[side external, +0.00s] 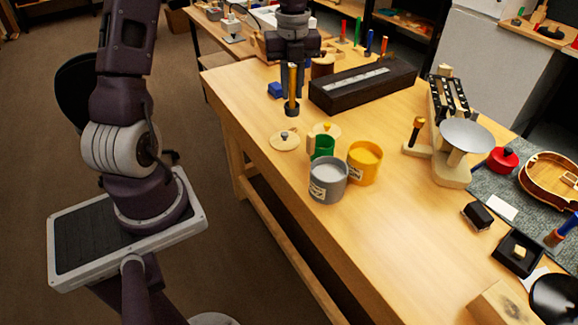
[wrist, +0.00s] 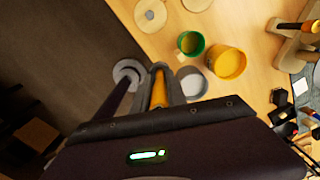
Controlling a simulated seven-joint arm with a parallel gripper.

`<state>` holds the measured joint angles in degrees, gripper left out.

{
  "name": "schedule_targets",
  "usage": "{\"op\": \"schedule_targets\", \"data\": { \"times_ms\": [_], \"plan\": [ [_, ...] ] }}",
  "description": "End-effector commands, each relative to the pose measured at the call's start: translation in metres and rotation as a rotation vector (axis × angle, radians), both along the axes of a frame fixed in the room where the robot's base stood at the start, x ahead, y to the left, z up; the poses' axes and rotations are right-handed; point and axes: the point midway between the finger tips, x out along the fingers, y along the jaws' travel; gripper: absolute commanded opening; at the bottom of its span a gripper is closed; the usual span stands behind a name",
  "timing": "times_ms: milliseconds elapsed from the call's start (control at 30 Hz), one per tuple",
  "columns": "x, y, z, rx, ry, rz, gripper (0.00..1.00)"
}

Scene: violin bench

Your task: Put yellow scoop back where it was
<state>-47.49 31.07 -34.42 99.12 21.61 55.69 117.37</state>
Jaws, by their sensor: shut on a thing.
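My gripper (side external: 292,90) is shut on the yellow handle of the scoop (side external: 292,76). The scoop hangs upright with its dark cup down, near the table's left edge. I cannot tell whether the cup touches the table. In the wrist view, the yellow handle (wrist: 158,92) sits between my fingers (wrist: 157,75), and its lower end is hidden. A grey canister (side external: 327,180), a yellow canister (side external: 364,163) and a green cup (side external: 322,147) stand together, apart from my gripper, nearer the side camera.
Two round wooden lids (side external: 284,141) lie beside the canisters. A balance with a grey pan (side external: 467,135) stands farther right. The front of the wooden table (side external: 385,235) is clear.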

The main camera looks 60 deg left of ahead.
Motion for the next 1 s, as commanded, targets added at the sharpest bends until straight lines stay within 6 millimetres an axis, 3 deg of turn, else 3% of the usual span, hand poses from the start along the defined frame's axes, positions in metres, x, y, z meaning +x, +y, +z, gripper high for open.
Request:
{"op": "schedule_targets", "data": {
  "times_ms": [67,200,467,633,1000],
  "plan": [
    [-0.013,0.001,-0.004,0.000,0.003,0.005,0.00],
    [-0.011,-0.001,-0.039,-0.003,0.004,0.001,0.00],
    [-0.010,0.000,-0.085,-0.002,0.003,0.002,0.00],
    [-0.010,-0.001,-0.126,-0.003,0.004,0.001,0.00],
    [-0.010,0.000,-0.181,0.000,0.002,0.002,0.00]
  ]
}}
